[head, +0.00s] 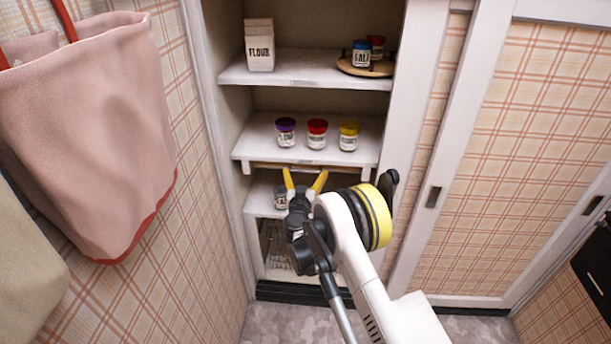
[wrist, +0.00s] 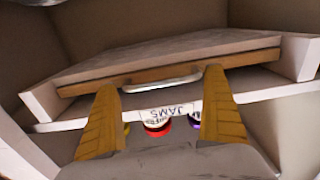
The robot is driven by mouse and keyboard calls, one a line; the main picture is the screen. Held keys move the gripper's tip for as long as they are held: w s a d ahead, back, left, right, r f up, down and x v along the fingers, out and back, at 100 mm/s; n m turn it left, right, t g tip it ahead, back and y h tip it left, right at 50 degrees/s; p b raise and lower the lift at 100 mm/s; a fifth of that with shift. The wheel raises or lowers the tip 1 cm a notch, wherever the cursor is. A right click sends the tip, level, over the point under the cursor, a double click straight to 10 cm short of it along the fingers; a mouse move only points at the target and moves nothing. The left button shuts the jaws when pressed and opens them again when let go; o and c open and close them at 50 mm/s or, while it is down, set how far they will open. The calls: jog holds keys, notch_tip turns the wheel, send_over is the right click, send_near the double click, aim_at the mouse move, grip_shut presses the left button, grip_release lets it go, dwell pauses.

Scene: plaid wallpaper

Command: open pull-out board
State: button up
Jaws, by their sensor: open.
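The pull-out board (head: 270,167) is a thin wooden-edged panel right under the shelf with three jars. Its brown front edge (wrist: 240,63) lies between two white side supports in the wrist view, which looks upside down. A pale bar handle (wrist: 163,79) sits at the middle of that edge. The board looks pushed in under the shelf. My gripper (head: 305,173) has yellow fingers, spread apart and empty. In the wrist view the gripper (wrist: 160,84) has one fingertip on each side of the handle; I cannot tell whether they touch it.
The jar shelf (head: 258,138) carries purple-, red- and yellow-lidded jars. Its JAMS label (wrist: 170,111) shows inverted. Another jar (head: 280,197) stands below, partly behind my gripper. A sliding door (head: 410,150) bounds the right; a hanging pink cloth (head: 90,130) is left.

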jog(key=shift+w, duration=0.6)
jog(key=shift+c, duration=0.3)
jog(key=c, duration=1)
jog(key=shift+s, duration=0.15)
